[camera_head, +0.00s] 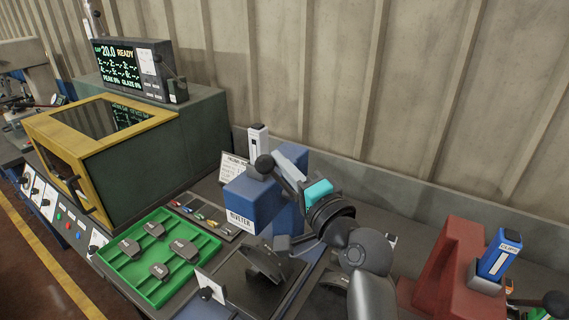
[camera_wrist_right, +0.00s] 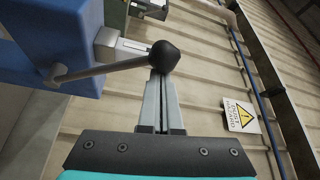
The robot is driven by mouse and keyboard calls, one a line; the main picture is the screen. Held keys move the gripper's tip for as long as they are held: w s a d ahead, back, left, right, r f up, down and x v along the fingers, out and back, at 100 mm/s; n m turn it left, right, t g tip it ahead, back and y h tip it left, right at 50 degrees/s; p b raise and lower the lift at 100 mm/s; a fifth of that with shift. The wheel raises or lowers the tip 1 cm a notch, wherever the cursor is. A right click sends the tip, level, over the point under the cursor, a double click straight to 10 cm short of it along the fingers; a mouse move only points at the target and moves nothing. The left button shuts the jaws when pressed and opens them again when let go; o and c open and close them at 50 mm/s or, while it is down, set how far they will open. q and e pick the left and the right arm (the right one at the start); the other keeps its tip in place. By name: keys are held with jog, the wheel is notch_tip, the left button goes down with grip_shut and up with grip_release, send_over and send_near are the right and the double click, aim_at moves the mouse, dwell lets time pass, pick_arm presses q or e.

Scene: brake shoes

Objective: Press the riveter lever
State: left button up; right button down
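The blue riveter (camera_head: 250,200) stands in the middle of the bench, with its name on its front. Its lever ends in a black ball knob (camera_head: 264,164). In the wrist view the knob (camera_wrist_right: 164,56) tops a slanting grey lever rod (camera_wrist_right: 105,70) beside the blue body. My right gripper (camera_head: 281,174) reaches in from the right at the knob. Its two fingers (camera_wrist_right: 160,98) lie together with only a thin line between them. Their tips overlap the knob in view; I cannot tell whether they touch it. The knob is not between the fingers. My left gripper is not in view.
A green tray (camera_head: 206,250) with several dark pads lies left of the riveter. A yellow-framed oven-like box (camera_head: 75,155) stands behind it. A red fixture (camera_head: 440,272) stands at the right. A dark curved part (camera_head: 265,262) sits in front of the riveter.

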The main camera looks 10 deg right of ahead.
jog(key=s+a+f+n+y+b, duration=0.3)
jog(key=f+n+b, duration=0.5)
jog(key=b, duration=0.3)
jog(key=s+a+f+n+y+b, duration=0.3)
jog(key=f+n+y+b, duration=0.2)
jog(key=f+n+b, duration=0.4)
jog(key=f+b, duration=0.1)
jog(key=b, duration=0.2)
jog(key=shift+y+b, duration=0.3)
